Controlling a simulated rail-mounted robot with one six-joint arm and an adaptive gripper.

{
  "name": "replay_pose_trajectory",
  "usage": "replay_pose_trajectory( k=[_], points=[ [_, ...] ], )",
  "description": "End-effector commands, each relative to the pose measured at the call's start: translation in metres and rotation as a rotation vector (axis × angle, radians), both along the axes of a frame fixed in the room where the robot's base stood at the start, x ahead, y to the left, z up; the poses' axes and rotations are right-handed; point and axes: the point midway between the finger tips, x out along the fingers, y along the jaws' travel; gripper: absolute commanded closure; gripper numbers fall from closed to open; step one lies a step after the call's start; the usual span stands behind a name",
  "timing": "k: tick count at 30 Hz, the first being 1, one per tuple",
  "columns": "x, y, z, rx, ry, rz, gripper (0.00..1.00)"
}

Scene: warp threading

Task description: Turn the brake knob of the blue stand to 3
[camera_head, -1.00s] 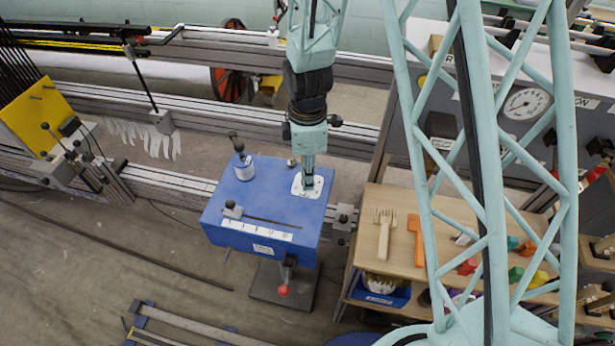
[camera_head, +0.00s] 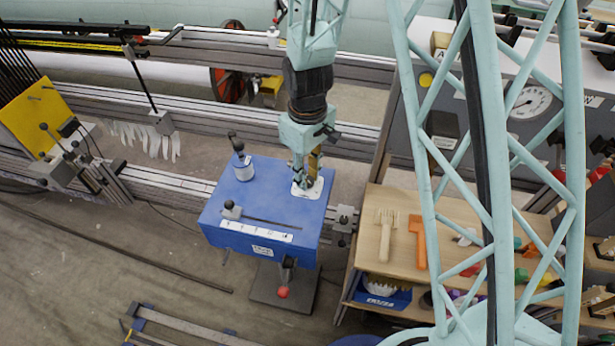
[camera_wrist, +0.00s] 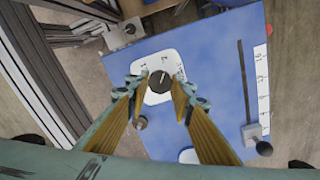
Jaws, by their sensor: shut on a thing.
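The blue stand (camera_head: 225,215) stands in the middle of the head view. A white dial plate (camera_head: 308,193) lies on the right part of its top and also shows in the wrist view (camera_wrist: 158,57). The dark round brake knob (camera_wrist: 160,82) sits on this plate, with small marks around it. It has a light pointer line, but I cannot read which number it faces. My gripper (camera_head: 306,180) points down over the plate. In the wrist view its fingertips (camera_wrist: 159,92) stand on both sides of the knob and are shut on it. The head view hides the knob.
A slider (camera_head: 232,211) with a white scale lies along the stand's front edge. A capped post (camera_head: 243,167) rises at the back left of its top. A wooden shelf (camera_head: 400,250) with combs is to the right. Metal rails run behind.

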Motion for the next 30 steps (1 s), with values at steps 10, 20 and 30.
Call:
replay_pose_trajectory(
  k=[10,20,30],
  points=[
    [0.0006,0.0001,-0.0001,0.001,-0.001,-0.276,0.89],
    [0.0007,0.0000,0.0002,0.001,-0.001,-0.542,0.89],
    [0.0006,-0.0001,0.0004,0.001,-0.001,-0.777,0.89]
  ],
)
